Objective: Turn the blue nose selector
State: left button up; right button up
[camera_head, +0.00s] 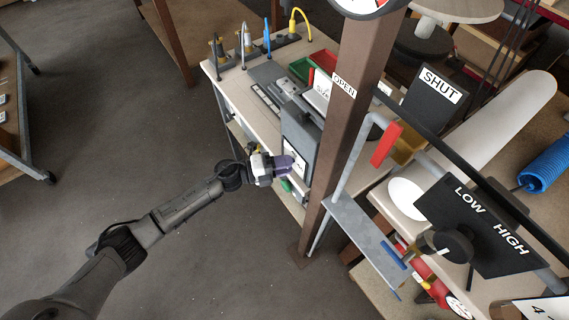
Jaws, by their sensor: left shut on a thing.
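My left gripper (284,166) is shut at the front of a grey box-shaped unit (300,132) beside the bench. A purple-blue part shows at its tip, against the unit's white-labelled face. I cannot tell whether this is the blue nose selector or the fingers. What lies between the fingers is hidden. A slim blue upright piece (267,37) stands at the back of the bench, apart from the gripper. My right gripper is not in view.
A brown post (345,130) labelled OPEN stands just right of the gripper. Right of it are a SHUT sign (440,85), a black LOW HIGH panel (485,225) and a blue coiled hose (545,163). Red and green bins stand on the pale bench (235,95).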

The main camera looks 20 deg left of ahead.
pick_arm(q)
jog(key=o, duration=0.9)
jog(key=v, duration=1.3)
jog(key=shift+s+a, duration=0.25)
jog(key=shift+a, duration=0.05)
